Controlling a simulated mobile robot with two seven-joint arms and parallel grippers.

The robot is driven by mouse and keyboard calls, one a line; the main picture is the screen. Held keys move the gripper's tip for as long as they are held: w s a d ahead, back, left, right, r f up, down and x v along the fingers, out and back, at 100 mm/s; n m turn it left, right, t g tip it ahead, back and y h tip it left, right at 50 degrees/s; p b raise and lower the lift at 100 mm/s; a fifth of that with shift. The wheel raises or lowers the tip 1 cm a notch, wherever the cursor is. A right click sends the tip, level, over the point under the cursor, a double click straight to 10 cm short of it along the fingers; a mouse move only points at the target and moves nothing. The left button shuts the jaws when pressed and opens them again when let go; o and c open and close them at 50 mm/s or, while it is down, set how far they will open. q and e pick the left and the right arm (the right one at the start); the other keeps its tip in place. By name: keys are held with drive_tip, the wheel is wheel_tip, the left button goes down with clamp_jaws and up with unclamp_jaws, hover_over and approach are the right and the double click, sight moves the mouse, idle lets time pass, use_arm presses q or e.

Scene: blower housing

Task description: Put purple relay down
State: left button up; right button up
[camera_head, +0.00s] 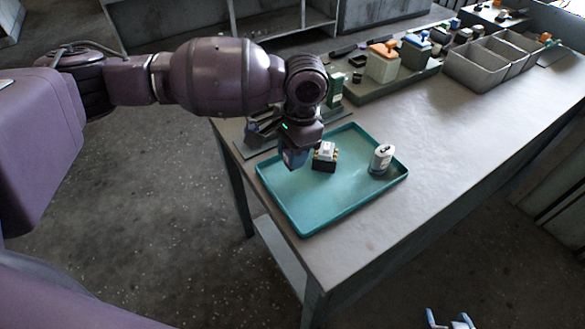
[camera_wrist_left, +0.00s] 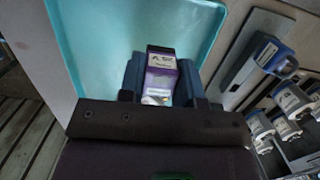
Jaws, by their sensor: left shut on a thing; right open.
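The purple relay (camera_wrist_left: 161,76), with a dark top and a white label, sits between the blue fingers of my left gripper (camera_wrist_left: 161,85) in the left wrist view. My left gripper (camera_head: 293,158) is shut on it, over the left part of the teal tray (camera_head: 310,210) in the head view. There the relay is hidden by the fingers, and I cannot tell whether it touches the tray. The tray also shows in the wrist view (camera_wrist_left: 100,45). My right gripper (camera_head: 449,321) is open and empty at the bottom edge of the head view.
A white-and-black part with yellow bits (camera_head: 325,155) stands in the tray close to my left gripper. A white cylinder (camera_head: 381,159) stands at its right side. Grey bins (camera_head: 475,68) and boxed parts (camera_head: 382,62) stand farther back. The table front right (camera_head: 430,190) is clear.

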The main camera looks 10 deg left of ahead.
use_arm(q)
wheel_tip(320, 180, down, 5)
drive_tip(key=shift+b, duration=0.45)
drive_tip(key=shift+f, duration=0.25)
drive_tip(key=o, duration=0.8)
drive_tip(key=shift+c, duration=0.2)
